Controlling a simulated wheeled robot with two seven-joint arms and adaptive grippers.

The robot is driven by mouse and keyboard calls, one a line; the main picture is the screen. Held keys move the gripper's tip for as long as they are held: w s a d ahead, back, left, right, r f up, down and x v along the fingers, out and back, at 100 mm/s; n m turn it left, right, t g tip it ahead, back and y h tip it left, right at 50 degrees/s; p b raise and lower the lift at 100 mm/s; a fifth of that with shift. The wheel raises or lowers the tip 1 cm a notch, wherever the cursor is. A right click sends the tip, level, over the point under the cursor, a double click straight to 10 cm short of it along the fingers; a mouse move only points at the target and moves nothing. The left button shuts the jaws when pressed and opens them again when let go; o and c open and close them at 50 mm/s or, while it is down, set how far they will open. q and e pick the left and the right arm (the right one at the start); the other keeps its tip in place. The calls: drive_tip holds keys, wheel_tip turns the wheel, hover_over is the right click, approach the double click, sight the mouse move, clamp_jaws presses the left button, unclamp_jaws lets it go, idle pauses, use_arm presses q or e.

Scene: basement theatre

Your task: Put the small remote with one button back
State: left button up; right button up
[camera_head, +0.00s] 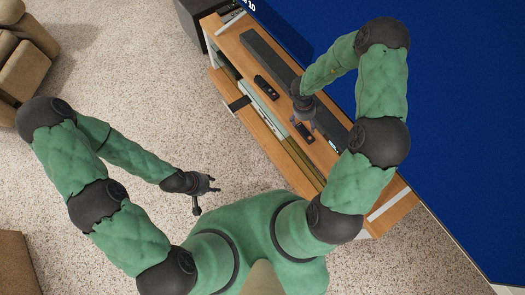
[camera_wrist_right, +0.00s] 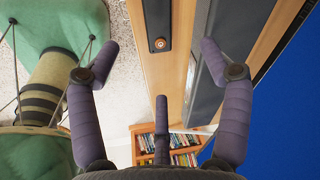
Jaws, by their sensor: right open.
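A small dark remote (camera_head: 305,133) lies on the wooden top of the media cabinet (camera_head: 232,42), near its front edge. In the right wrist view this remote (camera_wrist_right: 157,28) shows one round reddish button, and its upper end is cut off by the frame. My right gripper (camera_head: 304,117) is above the cabinet top, close to the small remote. In the right wrist view its fingers (camera_wrist_right: 153,60) are spread and empty, with the remote apart from them. My left gripper (camera_head: 207,194) is over the carpet left of the cabinet, fingers spread and empty.
A longer dark remote (camera_head: 267,86) lies farther along the cabinet top. A long black soundbar (camera_head: 268,55) runs behind both remotes, before a large blue screen (camera_head: 455,130). Lower shelves hold flat items. A bookcase (camera_wrist_right: 180,141) shows in the wrist view. The carpet is open.

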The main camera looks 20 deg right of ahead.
drive_tip(key=s+a+f+n+y, duration=0.1)
drive_tip(key=s+a+n+y, duration=0.1)
drive_tip(key=s+a+n, duration=0.2)
drive_tip(key=s+a+f+n+y, duration=0.1)
drive_tip(key=s+a+n, duration=0.3)
drive_tip(key=a+n, duration=0.7)
drive_tip(key=s+a+f+n+t+y, duration=0.1)
drive_tip(key=s+a+n+y, duration=0.2)
drive_tip(key=a+n, duration=0.5)
drive_tip(key=shift+s+a+n, duration=0.15)
drive_tip(key=shift+s+n, duration=0.75)
